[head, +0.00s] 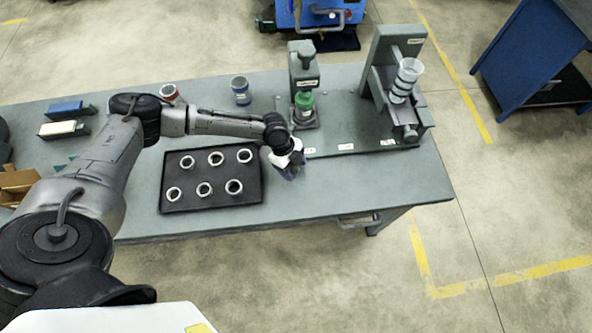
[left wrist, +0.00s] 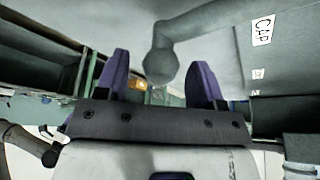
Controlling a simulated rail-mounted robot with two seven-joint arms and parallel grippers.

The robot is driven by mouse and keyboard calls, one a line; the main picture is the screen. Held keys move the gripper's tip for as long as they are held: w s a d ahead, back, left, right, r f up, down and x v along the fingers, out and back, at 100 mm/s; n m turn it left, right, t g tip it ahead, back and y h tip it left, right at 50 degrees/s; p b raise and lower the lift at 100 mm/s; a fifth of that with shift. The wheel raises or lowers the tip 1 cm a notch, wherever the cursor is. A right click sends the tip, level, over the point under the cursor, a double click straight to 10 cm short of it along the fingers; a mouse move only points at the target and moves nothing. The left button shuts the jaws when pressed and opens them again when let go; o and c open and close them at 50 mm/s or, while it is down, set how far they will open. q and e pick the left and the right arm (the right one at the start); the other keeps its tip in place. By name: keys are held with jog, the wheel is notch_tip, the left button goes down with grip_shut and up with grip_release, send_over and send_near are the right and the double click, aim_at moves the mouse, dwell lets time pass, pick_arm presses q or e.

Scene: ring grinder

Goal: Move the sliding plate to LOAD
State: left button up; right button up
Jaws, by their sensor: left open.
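My left gripper (head: 289,168) is in front of the grey base plate, just right of the black ring tray. In the left wrist view its two purple fingers (left wrist: 161,80) are apart, with nothing gripped. A grey rod with a rounded knob (left wrist: 160,66) shows in the gap beyond the fingers; I cannot tell its distance. The grey base plate (head: 345,134) bears small white labels (head: 346,147), too small to read. I cannot clearly tell which part is the sliding plate, nor its position. My right gripper is not in view.
The press (head: 304,65) stands over a green part (head: 304,99). The black tray (head: 212,203) holds several rings. A "CAP" label (left wrist: 263,30) shows. The table's front right is clear.

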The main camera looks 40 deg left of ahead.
pick_arm(q)
jog(key=shift+x, duration=1.2)
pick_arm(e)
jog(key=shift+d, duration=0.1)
pick_arm(q)
jog(key=shift+c, duration=0.3)
grip_shut()
jog(key=shift+w, duration=0.1)
